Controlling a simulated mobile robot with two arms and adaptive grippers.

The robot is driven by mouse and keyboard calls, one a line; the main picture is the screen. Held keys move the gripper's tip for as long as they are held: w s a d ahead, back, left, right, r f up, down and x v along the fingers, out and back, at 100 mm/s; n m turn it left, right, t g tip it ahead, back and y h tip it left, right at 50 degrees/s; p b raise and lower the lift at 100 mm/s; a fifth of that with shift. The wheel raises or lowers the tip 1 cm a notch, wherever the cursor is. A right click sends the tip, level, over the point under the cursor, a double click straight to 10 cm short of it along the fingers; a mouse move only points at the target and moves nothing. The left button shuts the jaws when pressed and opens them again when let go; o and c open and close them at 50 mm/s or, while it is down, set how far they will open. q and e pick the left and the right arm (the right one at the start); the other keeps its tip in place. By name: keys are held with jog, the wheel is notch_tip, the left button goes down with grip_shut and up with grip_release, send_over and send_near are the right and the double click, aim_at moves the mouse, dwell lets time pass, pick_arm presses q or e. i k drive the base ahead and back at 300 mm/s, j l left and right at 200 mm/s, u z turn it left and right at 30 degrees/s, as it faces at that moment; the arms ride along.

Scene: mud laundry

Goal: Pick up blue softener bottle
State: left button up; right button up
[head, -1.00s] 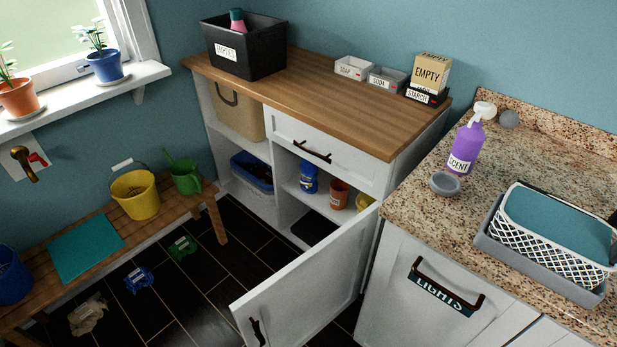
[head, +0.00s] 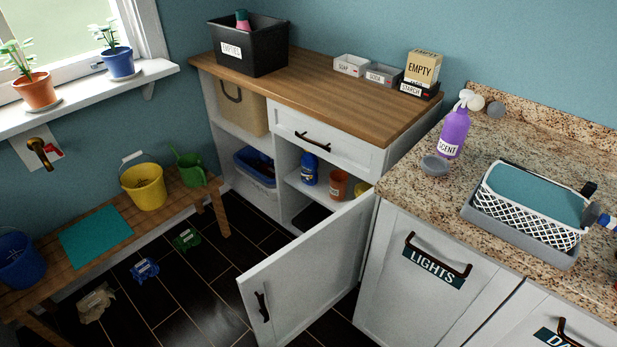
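A blue bottle (head: 309,169) with a light label stands upright on the upper shelf inside the open right-hand compartment of the white cabinet (head: 375,158). Its label is too small to read. An orange-brown container (head: 337,184) stands to its right on the same shelf, and a yellow item (head: 361,188) is partly hidden behind the open door.
The open cabinet door (head: 305,270) juts out over the floor. A purple spray bottle (head: 454,133) and white basket (head: 530,215) stand on the granite counter. A bench (head: 105,215) is at left.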

aim_at(310, 161)
jog(key=k+z, duration=0.1)
jog(key=z, duration=0.35)
jog(key=k+z, duration=0.15)
jog(key=z, duration=0.25)
jog(key=l+z, duration=0.1)
jog(key=z, duration=0.35)
jog(key=j+z, duration=0.15)
jog(key=j, duration=0.45)
jog(key=k+j+z, duration=0.1)
jog(key=j, duration=0.45)
jog(key=j+z, duration=0.15)
jog(key=j, duration=0.45)
jog(key=k+j+z, duration=0.1)
jog(key=j, duration=0.45)
jog(key=k, duration=0.05)
